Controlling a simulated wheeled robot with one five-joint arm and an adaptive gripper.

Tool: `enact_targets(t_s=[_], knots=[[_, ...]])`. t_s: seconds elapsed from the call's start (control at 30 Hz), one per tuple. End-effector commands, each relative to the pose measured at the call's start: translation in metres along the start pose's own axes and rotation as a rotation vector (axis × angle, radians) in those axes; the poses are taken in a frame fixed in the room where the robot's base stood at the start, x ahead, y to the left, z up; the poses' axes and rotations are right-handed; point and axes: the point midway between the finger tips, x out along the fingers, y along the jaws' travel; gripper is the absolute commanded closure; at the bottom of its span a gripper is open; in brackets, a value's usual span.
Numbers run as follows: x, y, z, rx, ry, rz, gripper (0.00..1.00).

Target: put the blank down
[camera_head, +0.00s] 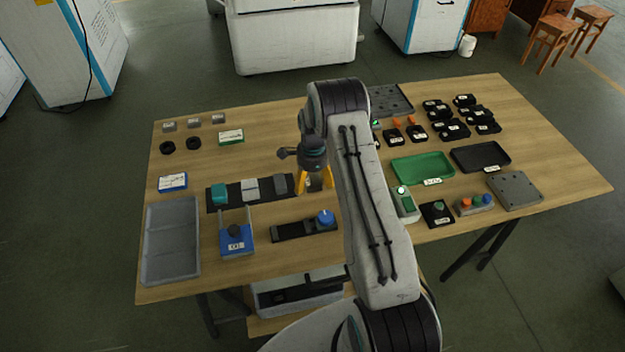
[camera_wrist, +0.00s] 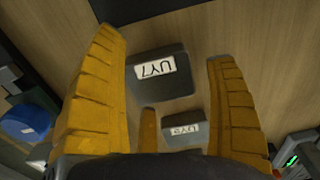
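My gripper (camera_head: 314,182) hangs over the middle of the table, its yellow fingers pointing down. In the wrist view the fingers (camera_wrist: 168,60) are spread apart. A dark grey labelled block (camera_wrist: 160,88) shows between them, near the left finger and with a gap to the right one; its label looks upside down. A smaller-looking labelled block (camera_wrist: 183,138) shows lower in that view, partly hidden by my gripper. In the head view a small grey shape (camera_head: 313,185) shows between the fingers. I cannot tell how high the blocks sit. Three grey blocks (camera_head: 194,123) stand at the back left.
A dark strip (camera_head: 237,204) with teal and grey blocks lies left of my gripper. A blue-knobbed device (camera_head: 325,219) is in front. A grey tray (camera_head: 171,252), a green tray (camera_head: 423,167) and a black tray (camera_head: 481,156) lie on the wooden table. Several black items stand at the back right.

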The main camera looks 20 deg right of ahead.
Motion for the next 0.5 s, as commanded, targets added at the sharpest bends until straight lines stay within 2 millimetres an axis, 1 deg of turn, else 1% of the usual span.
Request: enact_targets(t_s=[0.23, 0.37, 0.5], knots=[[-0.001, 0.000, 0.000, 0.000, 0.000, 0.000, 0.21], [-0.006, -0.001, 0.000, 0.000, 0.000, -0.002, 0.21], [-0.025, -0.001, 0.000, 0.000, 0.000, -0.003, 0.21]])
